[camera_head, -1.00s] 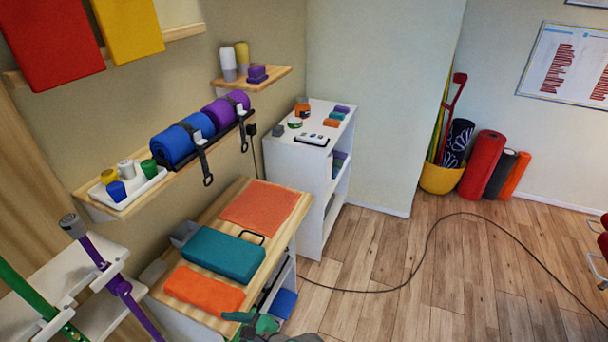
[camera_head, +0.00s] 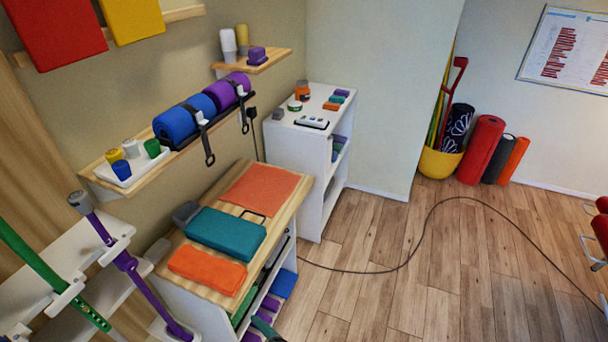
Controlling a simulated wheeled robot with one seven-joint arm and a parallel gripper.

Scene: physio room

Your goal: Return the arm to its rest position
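A small dark green-grey shape (camera_head: 266,329) shows at the bottom edge, in front of the lower shelves of the wooden-topped cabinet (camera_head: 282,193). It looks like the tip of my gripper, but too little of it shows to tell whether it is open or shut. The rest of my arm is below the picture. On the cabinet top lie an orange block (camera_head: 207,269), a teal block (camera_head: 226,233), a flat orange-red mat (camera_head: 260,189) and a small grey block (camera_head: 186,214).
A wall shelf (camera_head: 112,185) holds cups on a white tray and blue and purple rolls. A white shelf unit (camera_head: 290,150) stands behind the cabinet. A rack (camera_head: 80,262) with green and purple sticks is at left. A cable (camera_head: 425,222) crosses the open wooden floor.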

